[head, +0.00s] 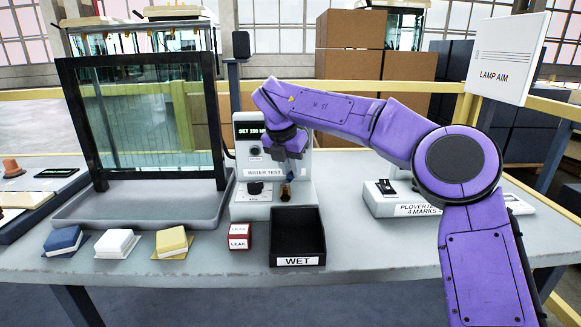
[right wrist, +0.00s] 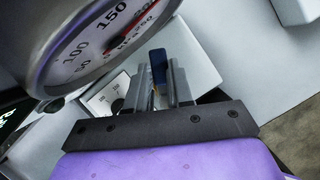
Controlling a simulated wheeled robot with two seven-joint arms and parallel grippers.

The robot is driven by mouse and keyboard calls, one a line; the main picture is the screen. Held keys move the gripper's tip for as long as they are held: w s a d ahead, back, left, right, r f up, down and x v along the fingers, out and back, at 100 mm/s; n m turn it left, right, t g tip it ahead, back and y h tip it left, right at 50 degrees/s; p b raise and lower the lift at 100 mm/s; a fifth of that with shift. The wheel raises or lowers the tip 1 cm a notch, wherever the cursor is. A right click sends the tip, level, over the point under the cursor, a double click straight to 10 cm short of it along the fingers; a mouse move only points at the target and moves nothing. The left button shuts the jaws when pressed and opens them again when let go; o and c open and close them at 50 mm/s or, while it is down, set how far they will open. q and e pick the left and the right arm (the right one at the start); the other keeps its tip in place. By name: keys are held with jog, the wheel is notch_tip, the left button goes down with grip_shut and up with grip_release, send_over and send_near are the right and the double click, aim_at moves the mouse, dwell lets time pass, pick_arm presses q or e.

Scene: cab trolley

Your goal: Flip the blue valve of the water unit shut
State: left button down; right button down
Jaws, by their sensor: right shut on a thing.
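The water unit (head: 244,172) is a pale box on the table, labelled "WATER TEST", with a dark display at its top and a black knob low on its front. Its blue valve (head: 294,153) shows as a small blue patch at my right gripper (head: 290,158), above a brass-coloured spout (head: 286,192). In the right wrist view the blue valve (right wrist: 158,66) stands between the two fingers of my right gripper (right wrist: 158,82), which are shut on it. The fingers partly hide the valve. My left gripper is not in view.
A black "WET" tray (head: 297,262) and a red-and-white "LEAK" block (head: 239,236) lie in front of the unit. A round gauge (right wrist: 100,45) sits close by my right gripper. A "LAMP AIM" sign (head: 508,58) hangs right.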

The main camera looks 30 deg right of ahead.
jog(key=m, duration=0.2)
jog(key=shift+s+d+m+g+h, duration=0.15)
jog(key=shift+s+m+g+h, duration=0.15)
jog(key=shift+m+g, duration=0.1)
jog(key=m, duration=0.2)
jog(key=s+m+g+p, duration=0.1)
jog(key=shift+d+m+g, duration=0.1)
jog(key=shift+m+g, duration=0.2)
jog(key=shift+m, duration=0.1)
jog(key=m, duration=0.2)
jog(key=s+m+g, duration=0.1)
jog(key=m, duration=0.1)
jog(key=m+g, duration=0.1)
jog(key=shift+s+a+m, duration=0.25)
jog(key=shift+s+m, duration=0.05)
jog(key=shift+m, duration=0.1)
jog(key=c, duration=1)
grip_release()
jog(key=p+v, duration=0.7)
jog(key=v, duration=0.3)
jog(key=shift+d+r+p, duration=0.15)
jog(key=shift+r+p, duration=0.2)
